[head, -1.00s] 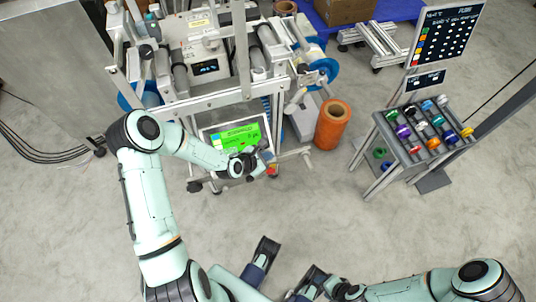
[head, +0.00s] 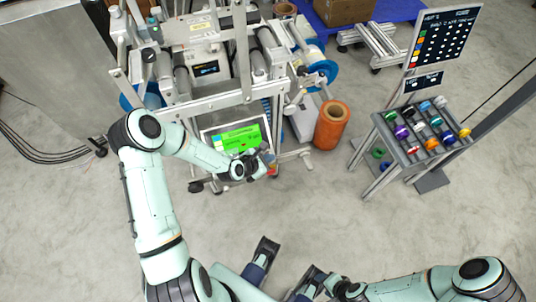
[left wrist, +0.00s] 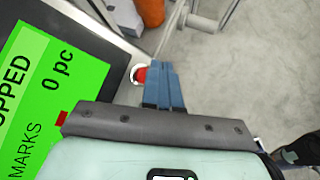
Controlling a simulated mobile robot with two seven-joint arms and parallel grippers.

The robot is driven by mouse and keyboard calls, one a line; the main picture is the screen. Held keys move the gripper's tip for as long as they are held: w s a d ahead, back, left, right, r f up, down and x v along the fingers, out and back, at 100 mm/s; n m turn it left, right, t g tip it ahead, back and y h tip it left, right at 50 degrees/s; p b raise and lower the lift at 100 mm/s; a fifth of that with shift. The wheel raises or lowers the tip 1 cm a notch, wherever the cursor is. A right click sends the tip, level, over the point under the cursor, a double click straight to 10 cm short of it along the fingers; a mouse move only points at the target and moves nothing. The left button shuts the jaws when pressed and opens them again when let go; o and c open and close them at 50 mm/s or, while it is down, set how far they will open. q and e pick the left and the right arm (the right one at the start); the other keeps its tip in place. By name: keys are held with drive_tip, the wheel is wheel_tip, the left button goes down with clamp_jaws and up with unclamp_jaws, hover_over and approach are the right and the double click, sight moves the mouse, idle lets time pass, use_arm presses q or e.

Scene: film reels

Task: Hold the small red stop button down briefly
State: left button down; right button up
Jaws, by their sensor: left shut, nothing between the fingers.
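The small red stop button (left wrist: 139,73) shows in the left wrist view at the edge of the screen's panel, partly hidden behind my left fingers. My left gripper (left wrist: 162,68) is shut and empty, its blue fingertips right at the button. I cannot tell whether they touch it or whether it is pressed in. In the head view my left gripper (head: 269,158) is at the lower right corner of the green screen (head: 238,138). The screen reads "...OPPED" and "0 pc" in the wrist view. My right arm is low at the right; its fingers are not clear.
The machine (head: 200,62) with rollers stands behind the screen. An orange roll (head: 331,125) stands on the floor to its right. A rack of coloured reels (head: 420,130) stands further right beside a dark board (head: 445,38). The floor in front is clear.

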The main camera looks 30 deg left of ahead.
use_arm(q)
drive_tip(key=s+d+r+p, duration=0.2)
drive_tip(key=r+p, duration=0.1)
drive_tip(key=shift+s+d+r, duration=0.15)
drive_tip(key=shift+d+r, duration=0.1)
drive_tip(key=shift+d, duration=0.1)
use_arm(e)
drive_tip(key=r, duration=0.3)
drive_tip(key=shift+w+r, duration=0.25)
drive_tip(key=shift+r, duration=0.05)
use_arm(q)
drive_tip(key=s+d+f+m+g+p, duration=0.1)
drive_tip(key=s+d+m+g+p, duration=0.4)
drive_tip(key=s+m, duration=0.7)
drive_tip(key=s+d+f+m+g+h+p, duration=0.1)
drive_tip(key=s+d+m+g+p, duration=0.4)
drive_tip(key=s+m, duration=0.7)
drive_tip(key=shift+s+m+g, duration=0.2)
drive_tip(key=shift+m+g, duration=0.1)
drive_tip(key=shift+m, duration=0.5)
use_arm(e)
wheel_tip(320, 180, up, 9)
drive_tip(key=s+g, duration=0.1)
drive_tip(key=shift+s+a+f, duration=0.2)
drive_tip(key=shift+a, duration=0.05)
